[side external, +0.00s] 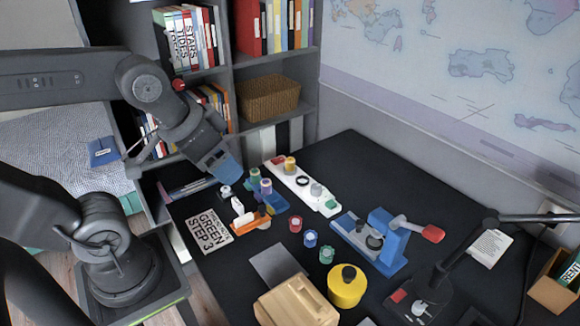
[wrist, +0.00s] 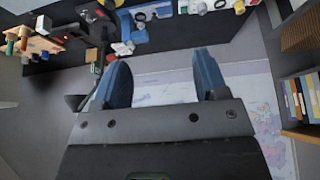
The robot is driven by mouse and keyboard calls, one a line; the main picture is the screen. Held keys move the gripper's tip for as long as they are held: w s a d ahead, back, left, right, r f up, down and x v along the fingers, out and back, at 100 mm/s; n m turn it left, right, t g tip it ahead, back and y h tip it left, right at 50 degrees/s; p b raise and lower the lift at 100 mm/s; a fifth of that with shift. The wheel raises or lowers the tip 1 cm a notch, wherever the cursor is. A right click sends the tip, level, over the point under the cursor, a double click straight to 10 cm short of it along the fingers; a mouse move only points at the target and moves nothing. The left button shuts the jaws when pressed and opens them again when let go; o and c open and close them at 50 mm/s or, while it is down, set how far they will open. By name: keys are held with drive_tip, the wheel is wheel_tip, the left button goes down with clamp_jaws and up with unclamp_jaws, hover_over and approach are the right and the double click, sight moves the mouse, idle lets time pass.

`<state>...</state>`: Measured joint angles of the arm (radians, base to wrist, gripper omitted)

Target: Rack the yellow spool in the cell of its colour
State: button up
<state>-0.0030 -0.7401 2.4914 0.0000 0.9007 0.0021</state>
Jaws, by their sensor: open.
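A yellow-gold spool (side external: 290,164) stands upright near the far end of a long white rack (side external: 305,190). Coloured patches show along this rack, red at the far end and green at the near end, with a dark ring between. My gripper (side external: 228,174) is open and empty, in the air left of the rack and apart from the spool. In the wrist view its two blue fingers (wrist: 163,82) stand wide apart with nothing between them.
Red (side external: 295,223), blue (side external: 310,239) and green (side external: 327,254) spools stand mid-table. A blue holder (side external: 275,203) carries green and purple spools. A blue press (side external: 378,243), yellow canister (side external: 346,290) and wooden block (side external: 297,303) stand nearer. The table's far right corner is clear.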

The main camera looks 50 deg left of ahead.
drive_tip(key=w+a+r+g, duration=0.15)
drive_tip(key=w+a, duration=0.35)
drive_tip(key=w, duration=0.8)
drive_tip(key=n+g, duration=0.2)
drive_tip(key=g, duration=0.1)
hover_over(290, 160)
drive_tip(key=f, duration=2.7)
drive_tip(key=shift+s, duration=0.25)
drive_tip(key=shift+w+a+f, duration=0.1)
drive_tip(key=shift+w+f, duration=0.1)
drive_tip(key=shift+f, duration=1.35)
drive_tip(key=shift+w+f, duration=0.15)
drive_tip(key=shift+f, duration=1.35)
drive_tip(key=c, duration=1)
